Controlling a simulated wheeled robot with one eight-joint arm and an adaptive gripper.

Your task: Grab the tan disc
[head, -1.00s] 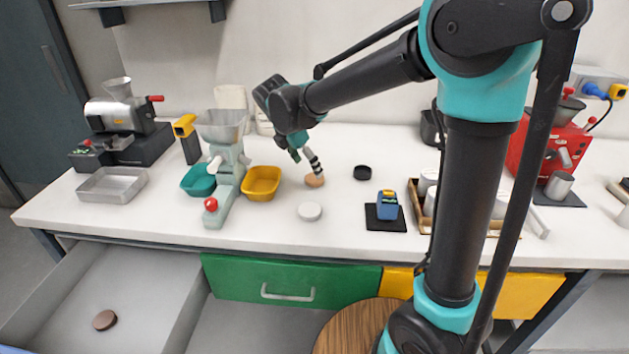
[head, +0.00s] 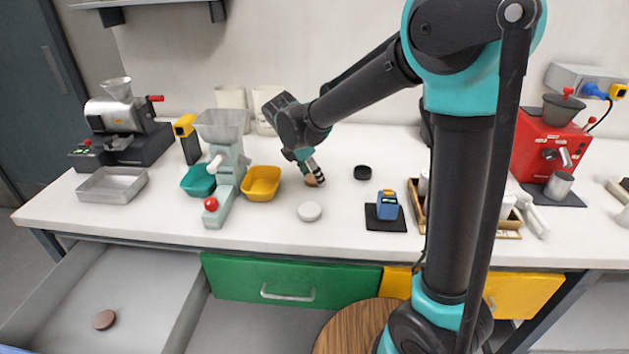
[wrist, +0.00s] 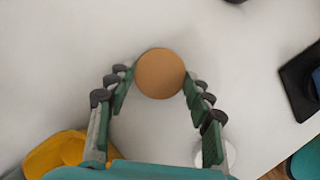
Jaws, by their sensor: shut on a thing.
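The tan disc (wrist: 160,73) is round and flat-faced, and it sits between my fingertips in the wrist view. In the head view the tan disc (head: 311,180) is partly hidden behind my fingers, at the white counter's middle. My gripper (head: 314,179) points down at it and is shut on it; the fingers also show in the wrist view (wrist: 158,80), one on each side of the disc. I cannot tell whether the disc touches the counter.
A white disc (head: 309,211) lies just in front and a black disc (head: 363,172) to the right. A yellow bin (head: 261,184) stands close on the left, beside a grey-green machine (head: 229,170). A blue device (head: 387,205) sits on a black mat. A brown disc (head: 105,319) lies in the open drawer.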

